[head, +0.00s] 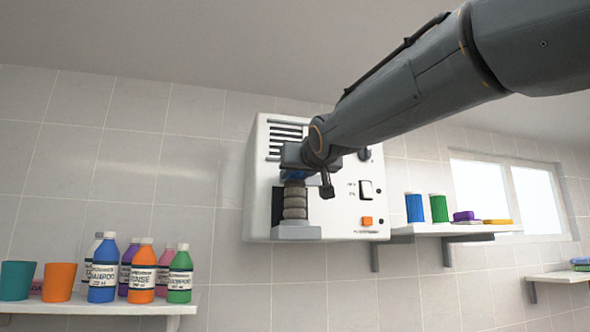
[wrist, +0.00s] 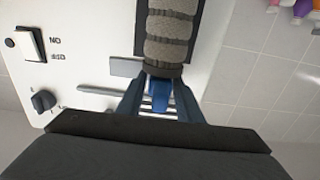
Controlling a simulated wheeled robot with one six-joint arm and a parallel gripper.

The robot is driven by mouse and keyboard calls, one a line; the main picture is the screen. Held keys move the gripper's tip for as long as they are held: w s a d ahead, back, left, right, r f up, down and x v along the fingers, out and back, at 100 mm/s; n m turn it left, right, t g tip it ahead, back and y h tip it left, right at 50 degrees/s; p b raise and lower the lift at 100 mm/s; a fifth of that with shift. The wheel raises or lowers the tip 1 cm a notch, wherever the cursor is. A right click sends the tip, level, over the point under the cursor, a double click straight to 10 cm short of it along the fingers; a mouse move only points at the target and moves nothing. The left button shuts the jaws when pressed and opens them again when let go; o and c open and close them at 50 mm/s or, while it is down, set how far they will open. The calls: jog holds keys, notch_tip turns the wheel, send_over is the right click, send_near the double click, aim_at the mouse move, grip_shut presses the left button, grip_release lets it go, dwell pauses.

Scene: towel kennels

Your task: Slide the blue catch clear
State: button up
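The blue catch (wrist: 160,97) shows in the wrist view as a small blue tab at the end of a grey-brown ribbed roll (wrist: 170,35). My gripper (wrist: 165,88) is open, with one dark blue finger on each side of the catch. Gaps show between the fingers and the catch, so I see no grip on it. In the head view my gripper (head: 293,168) is at the top of the ribbed roll (head: 294,200), and hides most of the catch.
The roll stands on a grey ledge (head: 297,232) of a white wall unit (head: 340,215) with vents, knob and switches. Several bottles (head: 141,272) and cups stand on a lower left shelf (head: 100,308). A right shelf (head: 450,229) holds containers.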

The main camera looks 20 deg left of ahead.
jog(key=shift+w, duration=0.1)
grip_shut()
jog(key=shift+b, duration=0.3)
